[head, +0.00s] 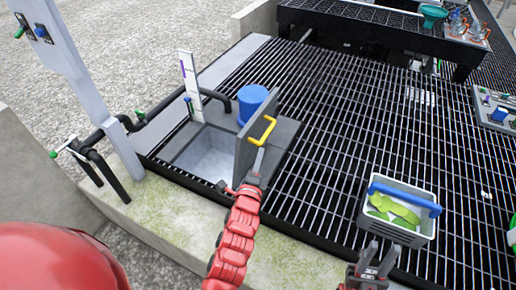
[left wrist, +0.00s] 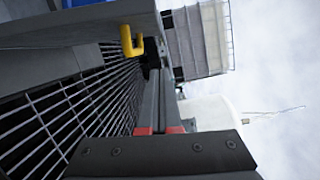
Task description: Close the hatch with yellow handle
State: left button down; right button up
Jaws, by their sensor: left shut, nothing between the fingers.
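The grey hatch lid (head: 245,152) stands upright, open, at the right edge of a square opening (head: 207,155) in the floor. Its yellow handle (head: 262,130) is on the lid's right face. My left gripper (head: 257,160) is shut and empty, just below the handle on the lid's right side; I cannot tell whether it touches the lid. In the left wrist view the handle (left wrist: 131,42) is to the left of my fingertips, and the lid (left wrist: 80,24) fills the upper left. My right gripper (head: 378,258) is open and empty at lower right.
A blue cylinder (head: 252,102) stands behind the lid, and a white gauge board (head: 190,85) behind the opening. A grey tote (head: 411,233) with a blue handle and green contents sits right on the grating (head: 340,120). Pipes with valves (head: 95,150) run at left.

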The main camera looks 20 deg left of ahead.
aim_at(265, 137)
pick_arm(q)
jog(key=w+a+r+p, duration=0.1)
jog(key=w+a, duration=0.3)
jog(key=w, duration=0.4)
jog(key=shift+w+a+p, duration=0.15)
jog(key=shift+w+p, duration=0.25)
jog(key=shift+p, duration=0.4)
